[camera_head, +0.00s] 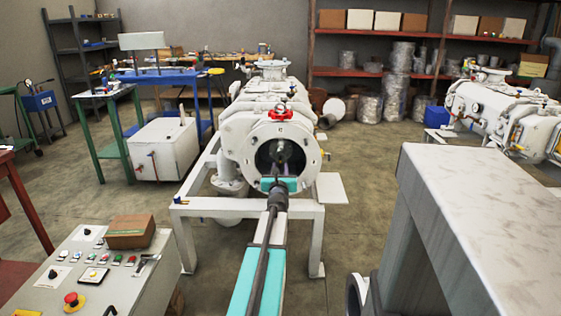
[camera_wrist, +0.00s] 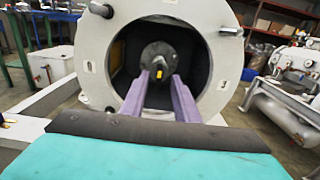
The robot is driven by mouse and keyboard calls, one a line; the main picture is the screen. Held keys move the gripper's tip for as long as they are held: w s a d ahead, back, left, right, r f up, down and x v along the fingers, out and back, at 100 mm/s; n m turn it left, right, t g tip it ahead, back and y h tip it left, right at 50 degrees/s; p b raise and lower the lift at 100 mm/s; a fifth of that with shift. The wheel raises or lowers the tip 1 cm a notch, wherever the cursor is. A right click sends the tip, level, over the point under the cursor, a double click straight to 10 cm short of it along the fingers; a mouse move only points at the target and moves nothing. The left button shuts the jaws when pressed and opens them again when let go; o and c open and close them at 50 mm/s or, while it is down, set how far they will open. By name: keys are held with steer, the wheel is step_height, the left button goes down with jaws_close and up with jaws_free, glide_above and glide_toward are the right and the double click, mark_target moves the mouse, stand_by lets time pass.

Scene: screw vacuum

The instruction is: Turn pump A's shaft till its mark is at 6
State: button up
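Pump A (camera_head: 270,115) appears to be the white pump in the middle of the head view, with a round white flange facing me. Its dark shaft (camera_wrist: 159,55) sits in the middle of the flange opening in the wrist view. A small yellow mark (camera_wrist: 159,73) shows low on the shaft's end face. My gripper (camera_wrist: 161,82) reaches into the opening, with its two purple fingers spread apart. The fingertips lie at the lower left and lower right of the shaft, with the mark between them. I cannot tell whether they touch it. In the head view my arm partly hides the shaft.
The white flange ring (camera_wrist: 222,60) surrounds my fingers, with dark walls inside. A control panel (camera_head: 85,265) with buttons and a brown box stands at the lower left. A grey block-like structure (camera_head: 480,215) stands close at the right. Floor is free beyond it.

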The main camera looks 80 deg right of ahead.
mark_target(280, 160)
steer(key=shift+w+d, duration=0.15)
steer(key=shift+d, duration=1.1)
steer(key=shift+w+d, duration=0.2)
steer(key=shift+d, duration=1)
steer(key=shift+w+d, duration=0.15)
steer(key=shift+d, duration=1.1)
jaws_close()
